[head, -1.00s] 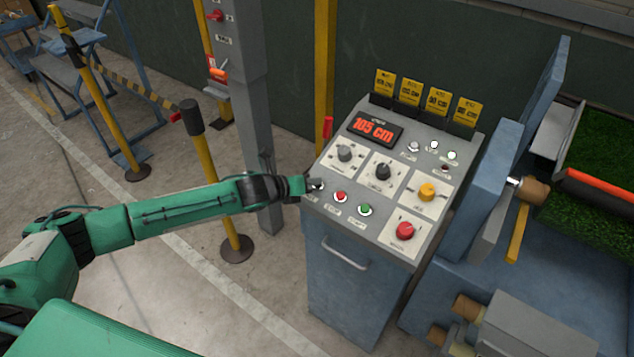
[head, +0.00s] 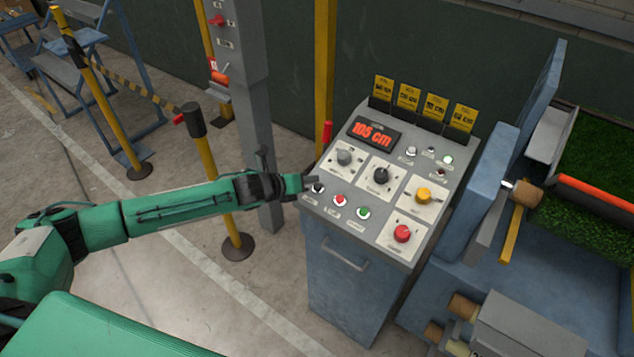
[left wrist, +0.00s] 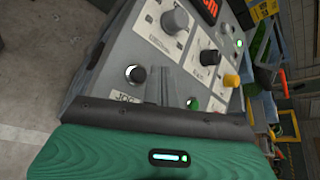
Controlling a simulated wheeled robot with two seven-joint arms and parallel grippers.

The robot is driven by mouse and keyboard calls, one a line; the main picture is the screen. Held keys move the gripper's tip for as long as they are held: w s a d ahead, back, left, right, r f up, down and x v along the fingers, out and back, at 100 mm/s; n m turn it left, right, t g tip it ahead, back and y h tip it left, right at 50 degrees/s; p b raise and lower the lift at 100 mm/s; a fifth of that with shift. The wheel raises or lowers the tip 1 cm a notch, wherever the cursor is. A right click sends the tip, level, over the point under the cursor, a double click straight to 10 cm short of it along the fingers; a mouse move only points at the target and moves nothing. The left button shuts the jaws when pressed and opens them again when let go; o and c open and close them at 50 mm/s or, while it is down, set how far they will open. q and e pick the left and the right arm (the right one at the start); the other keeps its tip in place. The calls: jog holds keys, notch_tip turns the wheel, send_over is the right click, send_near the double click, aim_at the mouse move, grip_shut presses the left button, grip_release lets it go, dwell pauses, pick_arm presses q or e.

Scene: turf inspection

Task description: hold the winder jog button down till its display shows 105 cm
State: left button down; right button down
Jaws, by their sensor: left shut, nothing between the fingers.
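The winder control panel (head: 318,212) stands in the middle of the head view. Its red-lit display (head: 374,133) reads 105 cm. The black jog button (head: 317,188) is at the panel's lower left corner. It also shows in the left wrist view (left wrist: 135,73), with a pale ring and a JOG label below it. My left gripper (head: 313,180) is shut and empty, its tips just above and beside the button. In the left wrist view the fingers (left wrist: 164,86) stand to the right of the button, which is uncovered. My right gripper is not in view.
Red (head: 340,200) and green (head: 363,212) buttons sit right of the jog button. Knobs, a red button (head: 403,233) and yellow tags (head: 409,96) are further over. A grey post (head: 250,110) and a barrier post (head: 207,160) stand behind my left arm. Green turf (head: 590,225) lies at right.

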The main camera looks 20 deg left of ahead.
pick_arm(q)
jog(key=r+p, duration=0.1)
jog(key=s+r+p, duration=0.1)
jog(key=r, duration=0.1)
jog(key=shift+a, duration=0.2)
jog(key=shift+d+f, duration=0.1)
